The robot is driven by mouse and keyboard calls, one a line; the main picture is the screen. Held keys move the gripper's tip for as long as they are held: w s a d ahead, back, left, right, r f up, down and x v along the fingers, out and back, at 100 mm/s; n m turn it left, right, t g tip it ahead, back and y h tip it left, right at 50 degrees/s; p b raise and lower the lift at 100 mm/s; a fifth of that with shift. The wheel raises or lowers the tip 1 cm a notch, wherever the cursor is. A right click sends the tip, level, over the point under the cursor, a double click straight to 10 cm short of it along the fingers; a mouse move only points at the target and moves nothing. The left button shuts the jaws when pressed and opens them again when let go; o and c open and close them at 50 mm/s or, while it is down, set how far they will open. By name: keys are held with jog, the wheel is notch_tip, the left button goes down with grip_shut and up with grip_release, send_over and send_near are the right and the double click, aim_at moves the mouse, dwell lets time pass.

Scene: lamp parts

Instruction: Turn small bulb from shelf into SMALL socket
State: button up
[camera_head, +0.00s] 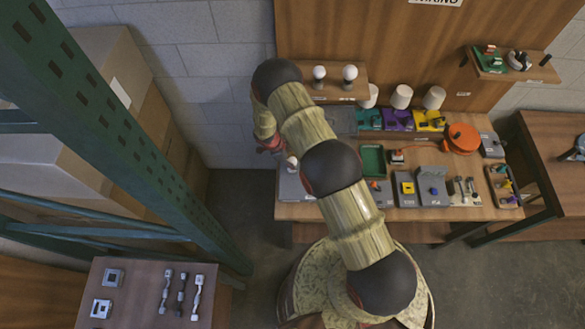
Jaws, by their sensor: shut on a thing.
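Two white bulbs stand on the small wooden shelf (335,90) on the back board, a left bulb (319,73) and a right bulb (350,73). My gripper (283,156) points down at the left end of the workbench, mostly hidden behind my arm. It is shut on a small pale bulb (291,162), which shows just above a grey box (289,188) at the bench's left end. The socket is hidden or too small to make out, and I cannot tell whether the bulb touches the box.
White shades (401,97) stand in a row at the back of the workbench (425,222). Coloured trays, a green tray (373,160), grey boxes and an orange round thing (462,138) crowd the bench. A green metal rack post (115,120) rises at the left.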

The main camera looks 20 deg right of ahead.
jog(key=m, duration=0.1)
jog(key=m+g+b, duration=0.1)
jog(key=m, duration=0.1)
jog(key=shift+f+y, duration=0.25)
jog(key=shift+y, duration=0.05)
jog(key=shift+s+m+g+y+b, duration=0.15)
jog(key=shift+m+g+b, duration=0.3)
jog(key=shift+m, duration=0.5)
jog(key=shift+m+g+y+b, duration=0.15)
jog(key=shift+m+g+b, duration=0.1)
jog(key=shift+m+b, duration=0.55)
jog(key=shift+a, duration=0.1)
jog(key=o, duration=0.8)
jog(key=shift+r, duration=0.1)
jog(key=shift+o, duration=0.2)
